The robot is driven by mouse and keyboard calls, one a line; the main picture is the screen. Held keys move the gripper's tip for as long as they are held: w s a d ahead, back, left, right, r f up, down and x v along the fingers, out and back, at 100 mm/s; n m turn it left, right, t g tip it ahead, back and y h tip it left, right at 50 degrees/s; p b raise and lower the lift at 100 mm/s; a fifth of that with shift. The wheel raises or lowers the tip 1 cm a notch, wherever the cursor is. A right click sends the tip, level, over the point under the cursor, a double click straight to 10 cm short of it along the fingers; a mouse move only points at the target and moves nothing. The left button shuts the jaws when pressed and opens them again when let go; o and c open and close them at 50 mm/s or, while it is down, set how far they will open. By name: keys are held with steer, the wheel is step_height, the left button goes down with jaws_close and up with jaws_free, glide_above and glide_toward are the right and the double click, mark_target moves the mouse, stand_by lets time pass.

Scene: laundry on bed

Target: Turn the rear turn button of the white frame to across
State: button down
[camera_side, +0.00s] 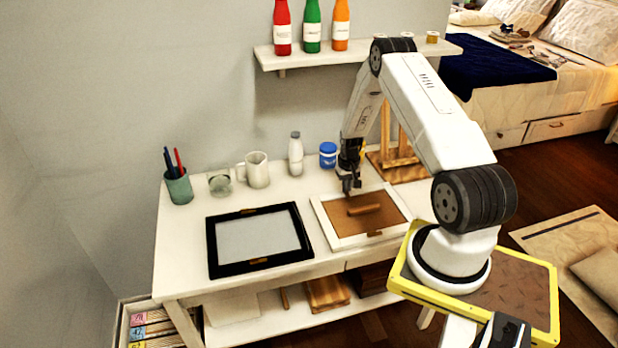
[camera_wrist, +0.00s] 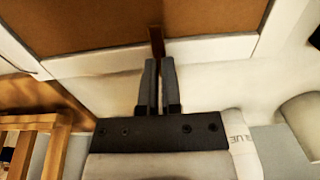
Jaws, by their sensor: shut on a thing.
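The white frame (camera_side: 335,237) lies face down on the desk with a brown backing board (camera_side: 385,217) in it. Its rear turn button (camera_wrist: 156,42) is a thin brown bar in the wrist view. It stands crosswise to the rear border and reaches over the board's edge. My gripper (camera_wrist: 158,66) is shut on the button's near end, with a finger on each side. In the side view my gripper (camera_side: 349,188) is at the frame's rear edge and hides that button. The front turn button (camera_side: 374,233) lies along the front border.
A brown bar (camera_side: 364,210) lies on the board. A black frame (camera_side: 213,245) lies to the left. A mug (camera_side: 257,170), white bottle (camera_side: 295,155), blue jar (camera_side: 327,154) and wooden stand (camera_side: 410,172) are behind. The shelf (camera_side: 350,50) hangs above.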

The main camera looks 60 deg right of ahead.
stand_by(0.3)
steer(key=c, duration=0.8)
jaws_free()
steer(key=shift+r, duration=0.1)
steer(key=shift+r, duration=3.8)
